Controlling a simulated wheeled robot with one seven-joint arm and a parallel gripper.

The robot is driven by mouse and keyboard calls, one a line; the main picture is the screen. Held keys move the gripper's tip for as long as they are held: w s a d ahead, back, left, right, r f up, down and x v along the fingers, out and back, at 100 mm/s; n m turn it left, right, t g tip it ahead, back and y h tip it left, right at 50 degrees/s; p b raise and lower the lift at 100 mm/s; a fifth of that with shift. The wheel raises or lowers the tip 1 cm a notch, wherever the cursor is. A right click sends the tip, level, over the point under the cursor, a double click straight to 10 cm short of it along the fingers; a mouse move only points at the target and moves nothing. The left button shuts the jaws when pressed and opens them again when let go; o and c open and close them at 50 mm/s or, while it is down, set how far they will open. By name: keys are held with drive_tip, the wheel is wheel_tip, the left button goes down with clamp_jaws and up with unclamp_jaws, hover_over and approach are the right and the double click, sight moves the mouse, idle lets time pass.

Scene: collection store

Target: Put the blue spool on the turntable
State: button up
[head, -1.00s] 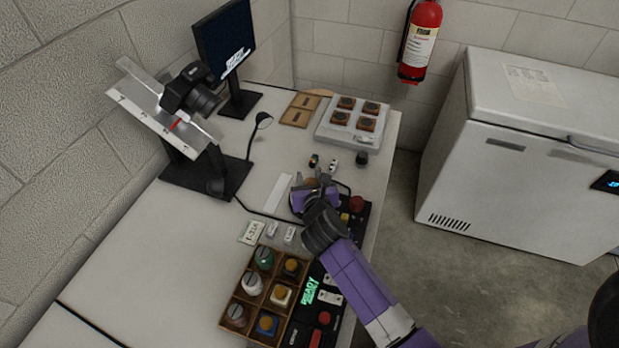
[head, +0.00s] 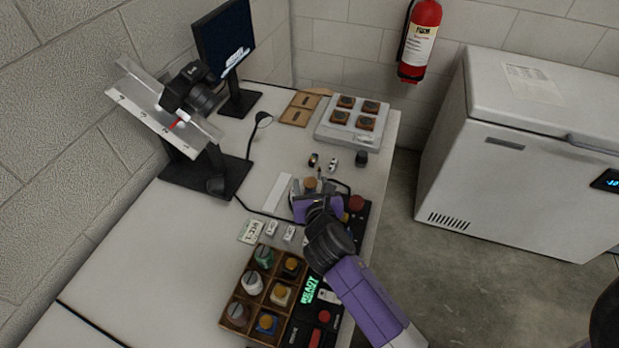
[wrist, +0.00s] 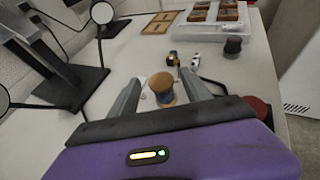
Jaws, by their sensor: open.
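The blue spool (wrist: 163,90), with tan ends and a bluish middle, stands upright between my spread fingertips in the wrist view. In the head view its tan top (head: 310,184) shows just beyond my gripper (head: 313,195). It appears to stand on the pale round turntable (head: 297,187), which is partly hidden by my gripper. My gripper also shows in the wrist view (wrist: 160,79), open, with a finger on either side of the spool and no clear contact.
A wooden compartment crate (head: 246,262) holds several coloured items, one blue with a yellow top (head: 266,323). A black control panel (head: 322,318) with red buttons lies beside it. A camera (head: 190,90) on a stand and a monitor (head: 224,45) are at the left. The left bench is clear.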

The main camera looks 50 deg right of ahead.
drive_tip(key=s+a+m+y, duration=0.1)
drive_tip(key=s+a+m, duration=0.1)
drive_tip(key=s+a, duration=0.1)
drive_tip(key=s+a+m+t+y, duration=0.1)
drive_tip(key=s+a+m, duration=0.1)
drive_tip(key=s+a, duration=0.2)
drive_tip(key=s+a+m+y, duration=0.1)
drive_tip(key=s+a+m, duration=0.1)
drive_tip(key=s+a, duration=0.2)
drive_tip(key=shift+s+a+t+y, duration=0.1)
drive_tip(key=shift+a+t+y, duration=0.3)
drive_tip(key=shift+a, duration=0.7)
drive_tip(key=s+a+m, duration=0.1)
drive_tip(key=s+a+m+y, duration=0.1)
drive_tip(key=s+a+m, duration=0.1)
drive_tip(key=s+a+r+m+t+y, duration=0.1)
drive_tip(key=shift+s+a+m, duration=0.15)
drive_tip(key=shift+s+m, duration=0.25)
drive_tip(key=s+a+r+m+t+y, duration=0.2)
drive_tip(key=s+a+r+m+y, duration=0.1)
drive_tip(key=s+r+m, duration=0.8)
drive_tip(key=s+a+m, duration=0.1)
drive_tip(key=m, duration=0.4)
drive_tip(key=shift+s+r+m, duration=0.3)
drive_tip(key=shift+s, duration=0.05)
drive_tip(key=shift+c, duration=0.3)
